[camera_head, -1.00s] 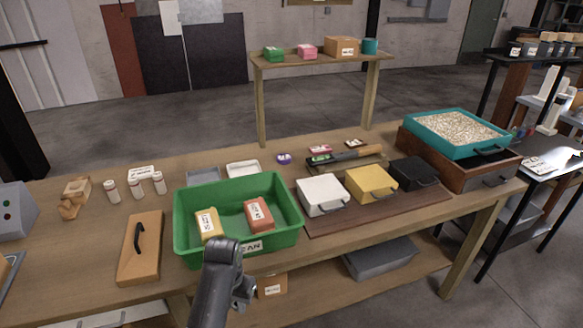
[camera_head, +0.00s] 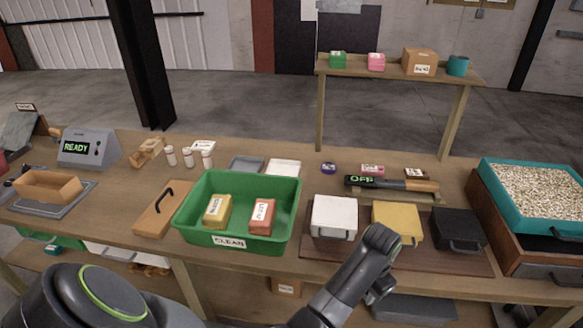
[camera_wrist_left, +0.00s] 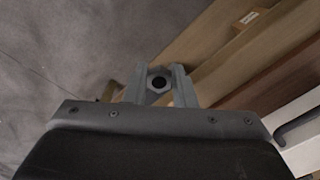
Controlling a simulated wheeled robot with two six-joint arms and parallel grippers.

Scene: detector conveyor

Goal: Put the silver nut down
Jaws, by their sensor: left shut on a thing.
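The silver nut (camera_wrist_left: 158,83) is a small hexagonal ring with a dark hole. In the left wrist view it sits between the two fingers of my left gripper (camera_wrist_left: 158,88), which is shut on it. In the head view my left gripper (camera_head: 381,288) is small and partly hidden by its own wrist, in front of the white box (camera_head: 334,216) and the yellow box (camera_head: 397,224). I cannot make out the nut there. The wrist view shows floor and the wooden bench edge beyond the fingers. My right gripper is not in view.
A green bin (camera_head: 230,240) marked CLEAN holds a yellow and a red pack. A wooden lid with a black handle (camera_head: 160,210) lies left of it. A black box (camera_head: 458,231) and a teal tray of pellets (camera_head: 530,225) are at right. A READY device (camera_head: 88,148) stands at left.

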